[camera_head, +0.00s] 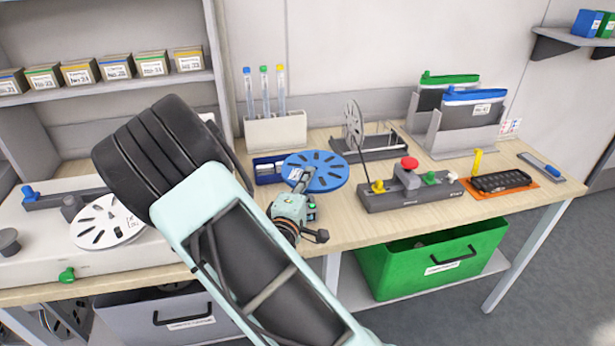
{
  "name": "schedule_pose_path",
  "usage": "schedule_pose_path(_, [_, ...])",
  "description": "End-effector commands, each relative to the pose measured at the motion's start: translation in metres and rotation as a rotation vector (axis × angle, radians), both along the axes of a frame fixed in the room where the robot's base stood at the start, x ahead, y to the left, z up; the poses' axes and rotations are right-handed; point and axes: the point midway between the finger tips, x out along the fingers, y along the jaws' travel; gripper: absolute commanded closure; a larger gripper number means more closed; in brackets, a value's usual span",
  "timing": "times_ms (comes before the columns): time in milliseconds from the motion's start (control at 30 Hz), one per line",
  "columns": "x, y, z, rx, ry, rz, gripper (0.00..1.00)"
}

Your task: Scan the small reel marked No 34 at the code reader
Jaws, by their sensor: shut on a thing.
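A blue reel (326,177) with dark slots is over the middle of the table, in front of the white tube holder. My gripper (300,186) is at its near left edge and is shut on it. The fingertips are small and partly hidden, and no number on the reel can be read. A white slotted reel (97,224) lies on the pale unit at the left; its marking is also unreadable. No device is clearly marked as the code reader. A grey device (395,196) with a red button stands to the right of the blue reel.
A reel stand (353,128) and a white tube holder (276,132) stand behind. A black keypad-like block (500,181) lies on an orange mat (466,190). Grey holders (455,142) hold dark packs at the back right. A green bin (385,274) sits below the table.

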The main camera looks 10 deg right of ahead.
Motion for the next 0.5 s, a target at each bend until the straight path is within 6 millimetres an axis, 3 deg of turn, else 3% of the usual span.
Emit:
schedule_pose_path(100, [-0.017,0.000,0.013,0.000,0.000,0.001,1.00])
schedule_pose_path(500, [-0.066,0.001,0.037,0.000,0.000,0.001,1.00])
